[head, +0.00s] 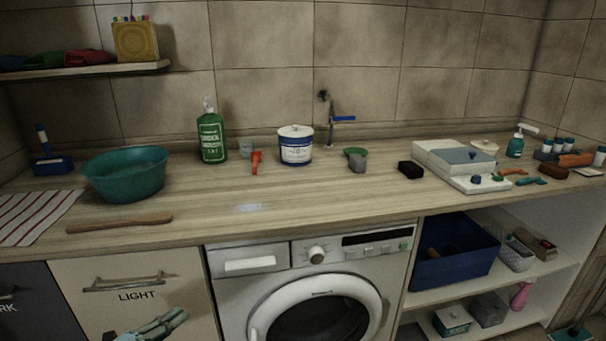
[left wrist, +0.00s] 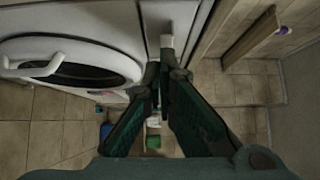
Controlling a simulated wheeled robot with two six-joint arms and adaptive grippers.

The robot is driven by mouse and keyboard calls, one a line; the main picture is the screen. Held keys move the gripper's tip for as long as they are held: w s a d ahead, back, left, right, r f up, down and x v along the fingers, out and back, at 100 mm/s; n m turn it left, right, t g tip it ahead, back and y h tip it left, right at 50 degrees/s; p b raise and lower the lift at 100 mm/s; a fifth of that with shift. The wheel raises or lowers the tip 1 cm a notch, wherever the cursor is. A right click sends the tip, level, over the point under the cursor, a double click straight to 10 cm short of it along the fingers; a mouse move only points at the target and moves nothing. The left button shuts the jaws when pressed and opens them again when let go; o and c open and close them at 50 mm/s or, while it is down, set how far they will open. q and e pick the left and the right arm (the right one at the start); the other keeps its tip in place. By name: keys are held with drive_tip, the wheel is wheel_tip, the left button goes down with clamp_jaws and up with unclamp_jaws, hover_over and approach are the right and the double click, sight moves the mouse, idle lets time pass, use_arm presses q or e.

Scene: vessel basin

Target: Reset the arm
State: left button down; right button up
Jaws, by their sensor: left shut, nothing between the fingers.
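My left gripper (head: 160,325) shows at the bottom of the head view, in front of the drawer front marked LIGHT (head: 138,296) and below the counter. It is shut and holds nothing. In the left wrist view the fingers of my left gripper (left wrist: 163,75) come together at their tips, with the washing machine (left wrist: 75,50) to the left and floor tiles beyond. My right gripper does not show in either view.
The counter (head: 300,205) holds a teal basin (head: 125,178), a wooden stick (head: 118,223), a green bottle (head: 211,138) and a white-and-blue tub (head: 296,150). The washing machine (head: 232,290) stands below. A blue crate (head: 455,262) sits on the right shelf. The counter's front middle is mostly clear.

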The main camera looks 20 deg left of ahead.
use_arm(q)
drive_tip(key=s+a+f+n+g+y+p, duration=0.1)
drive_tip(key=s+a+f+n+g+y, duration=0.1)
drive_tip(key=s+a+f+n+y, duration=0.3)
drive_tip(key=s+a+f+n+g, duration=0.2)
drive_tip(key=f+n+g, duration=0.1)
drive_tip(key=f, duration=0.5)
drive_tip(key=s+a+f+n+g+y+p, duration=0.1)
drive_tip(key=s+a+f+n+g+y, duration=0.1)
drive_tip(key=s+a+f+n+y, duration=0.25)
drive_tip(key=s+d+f+n+g+p, duration=0.2)
drive_tip(key=s+f+n+g, duration=0.15)
drive_tip(key=s+f, duration=0.45)
drive_tip(key=s+d+f+n+g+h+p, duration=0.2)
drive_tip(key=s+d+f+n+g, duration=0.2)
drive_tip(key=s+d+f, duration=0.55)
drive_tip(key=s+d+g+h+p, duration=0.1)
drive_tip(key=s+d, duration=0.2)
drive_tip(key=d, duration=0.5)
drive_tip(key=s+d+p, duration=0.1)
drive_tip(key=s+d, duration=0.3)
drive_tip(key=d, duration=0.3)
drive_tip(key=shift+d+n+g+h+p, duration=0.35)
drive_tip(key=shift+n+p, duration=0.05)
